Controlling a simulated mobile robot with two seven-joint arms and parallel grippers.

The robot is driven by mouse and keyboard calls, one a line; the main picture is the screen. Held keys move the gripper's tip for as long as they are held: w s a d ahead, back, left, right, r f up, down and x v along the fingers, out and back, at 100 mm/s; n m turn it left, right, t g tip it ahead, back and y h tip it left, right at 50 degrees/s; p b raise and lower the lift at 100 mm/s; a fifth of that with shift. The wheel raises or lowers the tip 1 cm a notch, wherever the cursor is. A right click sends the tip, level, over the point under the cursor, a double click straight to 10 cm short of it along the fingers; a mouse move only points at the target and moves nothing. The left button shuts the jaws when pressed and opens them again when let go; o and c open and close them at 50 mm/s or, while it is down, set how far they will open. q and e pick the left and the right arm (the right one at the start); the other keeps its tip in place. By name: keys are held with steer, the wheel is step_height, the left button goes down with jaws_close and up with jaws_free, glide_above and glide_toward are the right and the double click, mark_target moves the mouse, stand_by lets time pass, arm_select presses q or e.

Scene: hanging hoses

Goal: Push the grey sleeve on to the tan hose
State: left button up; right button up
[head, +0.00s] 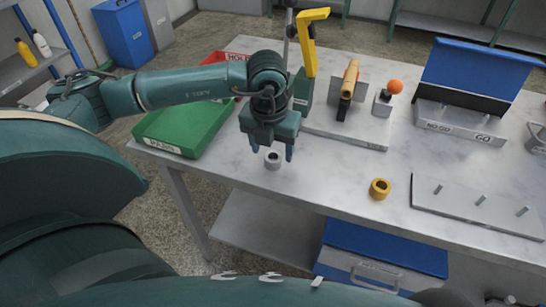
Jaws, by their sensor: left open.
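The grey sleeve (273,160) is a short ring standing upright on the pale table near its front edge. My left gripper (272,152) is above it, open and pointing down, with one finger on each side of the sleeve in the picture. I cannot tell whether the fingers touch it. A tan hose (351,75), short and dark at its lower end, is held in front of a grey upright plate on a base plate, to the right of the gripper. My right gripper is not in view.
A yellow ring (380,189) stands near the front edge. A pegged plate (475,207) lies at right. Behind are an orange ball (395,86) on a block and a blue-lidded GO/NO GO box (460,122). A yellow bracket (311,45) rises behind my gripper. A green tray (185,128) is at left.

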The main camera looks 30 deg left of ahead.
arm_select(q)
step_height(320, 180, down, 2)
steer(key=shift+w, duration=0.15)
steer(key=c, duration=1.1)
